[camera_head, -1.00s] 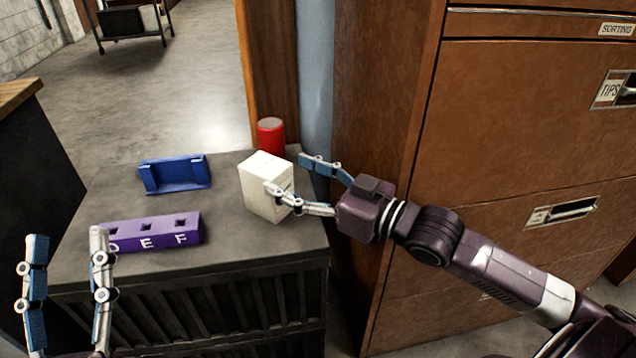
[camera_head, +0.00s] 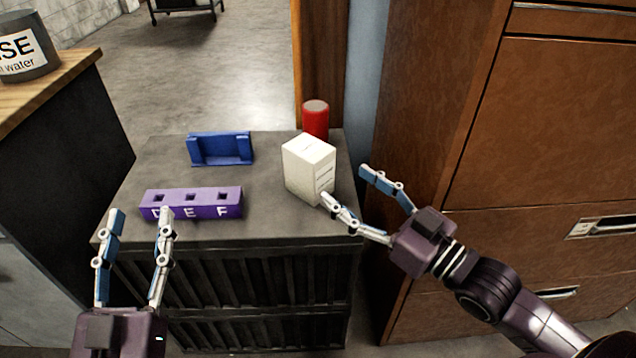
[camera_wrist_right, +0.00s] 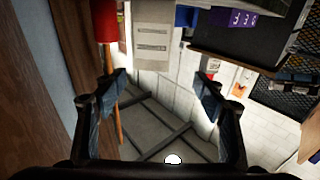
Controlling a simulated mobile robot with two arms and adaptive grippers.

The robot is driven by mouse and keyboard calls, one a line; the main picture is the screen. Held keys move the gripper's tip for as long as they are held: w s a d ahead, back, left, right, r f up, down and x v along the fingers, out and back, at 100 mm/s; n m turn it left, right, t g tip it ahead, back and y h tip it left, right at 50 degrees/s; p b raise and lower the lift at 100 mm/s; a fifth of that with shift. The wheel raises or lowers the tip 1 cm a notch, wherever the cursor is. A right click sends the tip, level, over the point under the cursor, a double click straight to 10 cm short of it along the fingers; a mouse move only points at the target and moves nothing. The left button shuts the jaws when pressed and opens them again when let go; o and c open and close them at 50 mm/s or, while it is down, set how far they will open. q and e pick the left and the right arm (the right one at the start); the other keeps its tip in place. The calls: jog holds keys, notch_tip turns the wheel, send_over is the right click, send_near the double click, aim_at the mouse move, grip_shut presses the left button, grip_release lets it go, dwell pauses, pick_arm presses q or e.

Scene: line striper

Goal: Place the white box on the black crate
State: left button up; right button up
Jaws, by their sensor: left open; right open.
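The white box (camera_head: 309,169) stands upright on the right part of the black crate's top (camera_head: 272,215), in front of a red cylinder. It also shows in the right wrist view (camera_wrist_right: 152,36), at the top between the fingers and beyond their tips. My right gripper (camera_head: 345,184) is open and empty at the box's right; one finger is close to the box's lower right edge, and I cannot tell whether it touches. My left gripper (camera_head: 140,212) is open and empty at the crate's front left, near the purple block.
A purple block (camera_head: 192,203) with letters and a blue holder (camera_head: 220,149) sit on the crate's left half. The red cylinder (camera_head: 316,119) stands at the back right. A brown cabinet (camera_head: 545,130) closes off the right. A wood-topped counter (camera_head: 50,90) with a grey container (camera_head: 25,47) is at left.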

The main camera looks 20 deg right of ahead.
jog(key=shift+m+t+h, duration=0.4)
jog(key=shift+m+t, duration=0.2)
jog(key=shift+t, duration=0.2)
jog(key=a, duration=0.2)
jog(key=s+a, duration=0.1)
jog(key=a, duration=0.1)
jog(key=shift+r, duration=0.2)
jog(key=a+r+m+t+h, duration=0.1)
jog(key=a+r+t+h, duration=0.1)
jog(key=a+r, duration=0.2)
jog(key=shift+s+a, duration=0.25)
jog(key=shift+a, duration=0.35)
